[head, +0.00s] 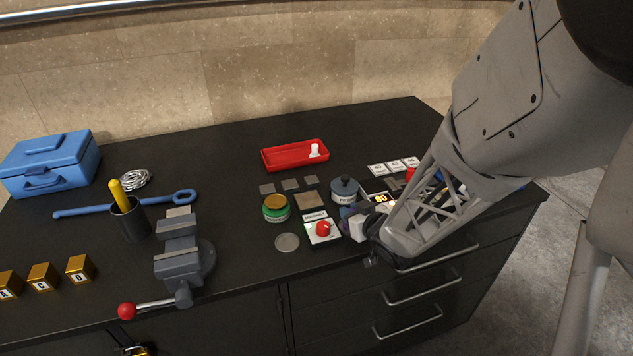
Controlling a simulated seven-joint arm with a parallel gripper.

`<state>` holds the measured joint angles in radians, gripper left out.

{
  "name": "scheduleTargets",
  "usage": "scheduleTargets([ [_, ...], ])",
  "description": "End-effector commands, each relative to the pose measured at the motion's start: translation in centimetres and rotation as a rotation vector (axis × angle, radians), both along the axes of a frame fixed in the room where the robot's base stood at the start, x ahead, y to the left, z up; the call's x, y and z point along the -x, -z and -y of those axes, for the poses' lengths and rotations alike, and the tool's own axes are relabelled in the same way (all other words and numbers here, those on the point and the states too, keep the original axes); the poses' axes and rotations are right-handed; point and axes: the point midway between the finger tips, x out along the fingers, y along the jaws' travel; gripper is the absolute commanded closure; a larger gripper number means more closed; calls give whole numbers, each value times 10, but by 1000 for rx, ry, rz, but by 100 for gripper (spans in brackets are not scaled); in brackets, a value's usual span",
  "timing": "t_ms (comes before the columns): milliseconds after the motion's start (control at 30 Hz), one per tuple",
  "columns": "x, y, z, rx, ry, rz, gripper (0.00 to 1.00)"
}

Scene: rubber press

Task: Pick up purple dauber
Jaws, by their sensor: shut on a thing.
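My gripper (362,230) is low over the front right part of the dark bench, beside the white block with the red knob (323,229). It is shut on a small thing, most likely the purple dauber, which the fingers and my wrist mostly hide. No purple dauber shows clearly elsewhere on the bench. I cannot tell whether the held thing touches the bench top.
A green jar with an orange lid (276,208), a grey round pot (345,190) and a lit display (381,199) stand close by. A red tray (296,155) lies behind. A grey vise (182,260) stands left. White labelled tiles (394,166) lie back right.

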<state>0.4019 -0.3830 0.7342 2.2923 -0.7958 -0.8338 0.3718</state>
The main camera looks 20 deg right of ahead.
Motion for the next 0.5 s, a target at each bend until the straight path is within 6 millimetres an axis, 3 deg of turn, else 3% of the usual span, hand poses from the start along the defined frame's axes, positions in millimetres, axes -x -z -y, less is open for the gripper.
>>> scheduleTargets([
  [267,0,-1,0,0,0,0,100],
  [500,0,-17,0,1,-1,2,100],
])
